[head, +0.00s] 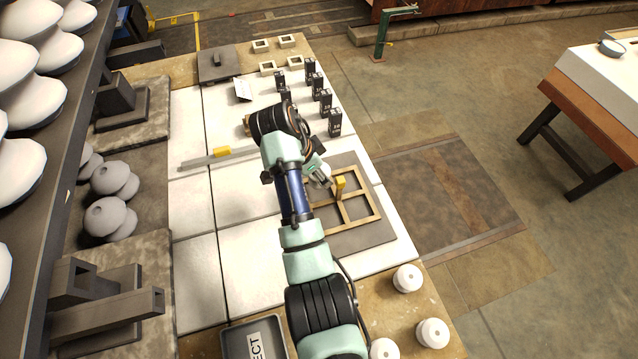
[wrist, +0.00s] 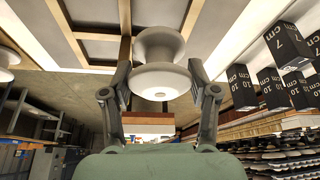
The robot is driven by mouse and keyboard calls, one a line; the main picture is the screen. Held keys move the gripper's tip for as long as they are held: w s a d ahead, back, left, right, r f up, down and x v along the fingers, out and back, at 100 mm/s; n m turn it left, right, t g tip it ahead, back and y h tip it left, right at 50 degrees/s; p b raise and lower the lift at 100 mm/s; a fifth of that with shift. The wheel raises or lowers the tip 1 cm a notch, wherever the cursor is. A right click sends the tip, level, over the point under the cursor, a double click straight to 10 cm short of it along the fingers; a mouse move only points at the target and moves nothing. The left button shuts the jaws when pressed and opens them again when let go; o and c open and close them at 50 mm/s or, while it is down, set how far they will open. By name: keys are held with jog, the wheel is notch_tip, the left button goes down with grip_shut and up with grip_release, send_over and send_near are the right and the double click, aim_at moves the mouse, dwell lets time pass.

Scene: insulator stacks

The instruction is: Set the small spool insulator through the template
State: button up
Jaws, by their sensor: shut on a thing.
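My gripper (wrist: 160,84) is shut on a white spool insulator (wrist: 160,50), with one finger on each side of its lower flange in the wrist view. The spool's narrow waist and far flange show beyond the fingers. The wooden template (head: 375,205), a frame with square openings, lies on a grey board (head: 372,237) at the right of the white table tiles. In the head view my gripper (head: 325,182) is at the template's upper left, partly hidden by my arm. The template's bars (wrist: 125,20) also show behind the spool in the wrist view. Contact between spool and template cannot be told.
A yellow upright piece (head: 340,187) stands by the template. Several black labelled blocks (head: 325,98) stand beyond it. White insulators (head: 408,278) stand at the near right table edge. A grey tray (head: 258,338) is at the front, and a ruler (head: 205,161) lies left.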

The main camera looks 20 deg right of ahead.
notch_tip(320, 180, down, 6)
jog(key=shift+s+r+b, duration=0.1)
jog(key=shift+r+b, duration=0.1)
jog(key=shift+b, duration=0.75)
jog(key=shift+r, duration=0.1)
jog(key=o, duration=1.3)
jog(key=shift+o, duration=0.2)
jog(key=p+v, duration=0.5)
jog(key=v, duration=0.7)
